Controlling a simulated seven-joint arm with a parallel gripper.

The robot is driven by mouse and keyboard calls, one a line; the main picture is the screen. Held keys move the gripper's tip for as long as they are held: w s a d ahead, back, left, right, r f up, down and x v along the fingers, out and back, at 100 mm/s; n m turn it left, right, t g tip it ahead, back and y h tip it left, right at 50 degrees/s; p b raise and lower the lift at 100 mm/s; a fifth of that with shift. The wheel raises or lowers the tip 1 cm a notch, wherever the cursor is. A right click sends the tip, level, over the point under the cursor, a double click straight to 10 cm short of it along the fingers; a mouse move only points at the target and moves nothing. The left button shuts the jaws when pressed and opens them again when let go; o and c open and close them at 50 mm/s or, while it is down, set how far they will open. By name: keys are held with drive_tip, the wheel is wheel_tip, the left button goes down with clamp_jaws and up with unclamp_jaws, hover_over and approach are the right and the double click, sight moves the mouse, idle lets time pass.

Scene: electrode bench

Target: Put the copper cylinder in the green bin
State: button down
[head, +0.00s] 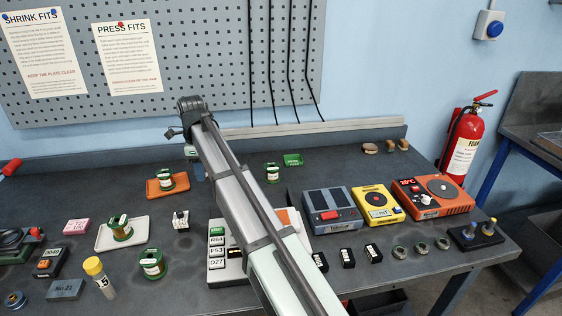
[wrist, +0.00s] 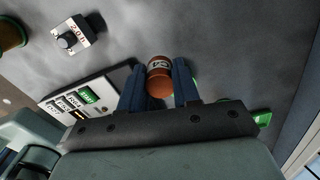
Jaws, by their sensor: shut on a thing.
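The copper cylinder (wrist: 158,80) is between the two blue fingers of my gripper (wrist: 159,84) in the wrist view, a pale label band facing the camera. My gripper is shut on it. In the head view my arm's far end hides most of the gripper, and I cannot make out the cylinder there. The cylinder is apart from the bin.
A green-topped spool (head: 271,173) stands just left of the bin. An orange tray (head: 160,188) with another spool lies left of my arm. A keypad (head: 217,264) lies partly under the arm. Grey, yellow and orange devices (head: 431,198) stand at right.

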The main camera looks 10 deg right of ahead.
drive_tip(key=w+d+m, duration=0.3)
drive_tip(key=d, duration=1.8)
drive_tip(key=s+d+m, duration=0.1)
drive_tip(key=d+m, duration=0.1)
drive_tip(key=d, duration=0.9)
drive_tip(key=m, duration=0.2)
hover_over(300, 160)
drive_tip(key=shift+s+f, duration=0.15)
drive_tip(key=shift+f, duration=3.4)
drive_tip(key=shift+f, duration=0.6)
drive_tip(key=c, duration=0.8)
unclamp_jaws()
